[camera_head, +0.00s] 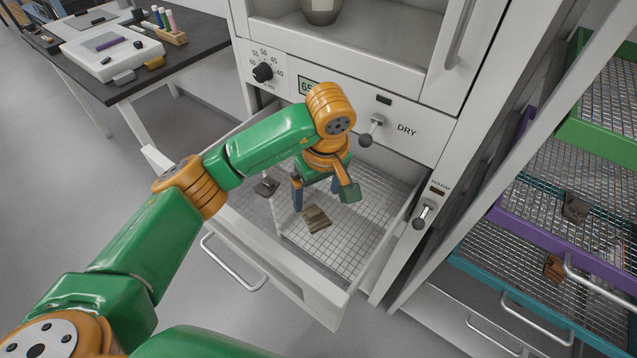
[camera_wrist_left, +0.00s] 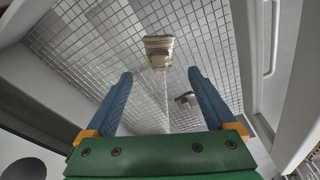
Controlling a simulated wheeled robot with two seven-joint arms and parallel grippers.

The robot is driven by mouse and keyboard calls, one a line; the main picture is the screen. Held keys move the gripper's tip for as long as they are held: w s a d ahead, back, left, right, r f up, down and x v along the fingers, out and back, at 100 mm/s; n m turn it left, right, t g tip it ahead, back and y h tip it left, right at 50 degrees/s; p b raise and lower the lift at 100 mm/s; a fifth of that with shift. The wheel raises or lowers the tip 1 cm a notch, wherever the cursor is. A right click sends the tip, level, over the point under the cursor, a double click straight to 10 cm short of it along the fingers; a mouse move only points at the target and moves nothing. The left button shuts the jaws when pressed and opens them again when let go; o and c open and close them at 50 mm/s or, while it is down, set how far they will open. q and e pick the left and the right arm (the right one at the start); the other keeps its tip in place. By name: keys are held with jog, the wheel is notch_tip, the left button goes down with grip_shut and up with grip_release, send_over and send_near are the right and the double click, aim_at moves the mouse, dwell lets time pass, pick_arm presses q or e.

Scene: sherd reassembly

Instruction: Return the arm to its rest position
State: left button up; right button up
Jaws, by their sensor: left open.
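My left arm, green and orange, reaches from the lower left over an open drawer (camera_head: 372,232). My left gripper (camera_head: 316,192) has blue fingers spread apart with nothing between them. It hangs above the drawer's wire-mesh floor. A brown striped sherd (camera_head: 316,219) lies on the mesh near the gripper. A darker grey sherd (camera_head: 266,186) lies farther left in the drawer. In the left wrist view, the open fingers (camera_wrist_left: 160,85) frame the mesh, with a pale sherd (camera_wrist_left: 158,52) beyond them and a dark sherd (camera_wrist_left: 187,99) between and beyond them. My right gripper is not in view.
The white cabinet has a dial (camera_head: 263,72), a DRY lever (camera_head: 372,130) and a WARM lever (camera_head: 422,216) close to the drawer. A rack of coloured mesh trays (camera_head: 515,235) stands at the right. A dark-topped table (camera_head: 195,50) stands at the upper left. Grey floor lies open at left.

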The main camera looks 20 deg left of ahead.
pick_arm(q)
jog(key=r, duration=0.4)
jog(key=shift+s+d+r+p, duration=0.1)
jog(key=shift+s+d+p, duration=0.1)
jog(key=shift+d+p, duration=0.1)
